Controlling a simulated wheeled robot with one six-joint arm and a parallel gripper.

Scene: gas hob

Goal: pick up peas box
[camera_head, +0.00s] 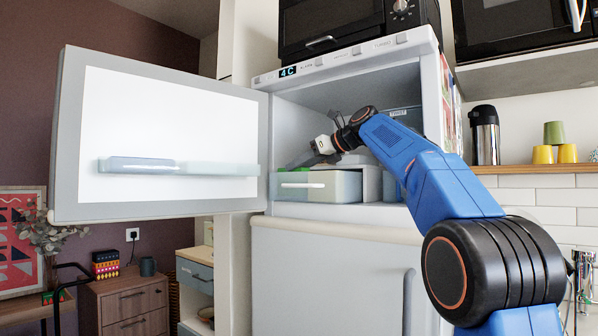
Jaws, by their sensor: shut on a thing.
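The peas box appears to be the green item (299,160) just above the left part of the open drawer inside the fridge's upper compartment. Only a small green part of it shows; my gripper and the drawer front hide the rest. My gripper (308,158) reaches into the compartment from the right, angled down to the left, and is shut on the green item. The fingertips are small and dark here, so the exact hold is hard to see.
The fridge door (160,195) stands wide open to the left. A pale drawer (345,187) with a handle sits low in the compartment, below my gripper. A microwave (345,22) stands on top.

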